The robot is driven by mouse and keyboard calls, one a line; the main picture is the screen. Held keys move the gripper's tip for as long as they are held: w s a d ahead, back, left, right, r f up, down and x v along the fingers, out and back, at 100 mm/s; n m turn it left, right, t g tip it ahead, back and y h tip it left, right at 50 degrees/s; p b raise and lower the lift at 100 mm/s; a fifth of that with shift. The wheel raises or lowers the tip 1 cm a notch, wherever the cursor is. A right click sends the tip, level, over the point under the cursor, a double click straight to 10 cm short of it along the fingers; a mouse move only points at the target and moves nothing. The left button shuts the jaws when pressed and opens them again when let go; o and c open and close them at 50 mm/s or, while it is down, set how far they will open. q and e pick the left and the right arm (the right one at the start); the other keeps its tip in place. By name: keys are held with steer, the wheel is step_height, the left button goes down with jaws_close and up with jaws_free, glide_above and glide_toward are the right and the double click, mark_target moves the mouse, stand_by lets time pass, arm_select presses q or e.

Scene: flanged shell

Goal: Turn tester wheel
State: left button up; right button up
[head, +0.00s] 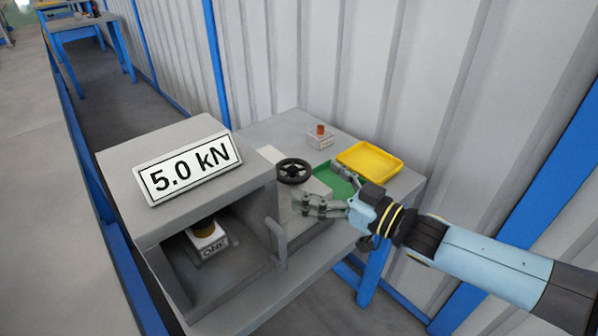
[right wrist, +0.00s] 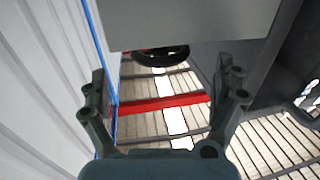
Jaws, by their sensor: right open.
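The tester is a grey box (head: 190,150) with a sign reading "5.0 kN" (head: 188,168) on top. Its black spoked wheel (head: 293,171) is at the box's right side. In the right wrist view a dark round wheel (right wrist: 162,57) shows partly, below a grey panel edge that hides its top. My right gripper (head: 318,188) is open, just right of the wheel, and looks apart from it. In the right wrist view its fingers (right wrist: 165,98) are spread with nothing clearly held between them. My left gripper is not in view.
A corrugated wall (head: 310,60) stands behind. A red bar (right wrist: 165,103) shows beyond the fingers.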

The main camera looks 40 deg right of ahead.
steer(key=v, duration=0.5)
steer(key=shift+w+a, duration=0.1)
stand_by(0.4)
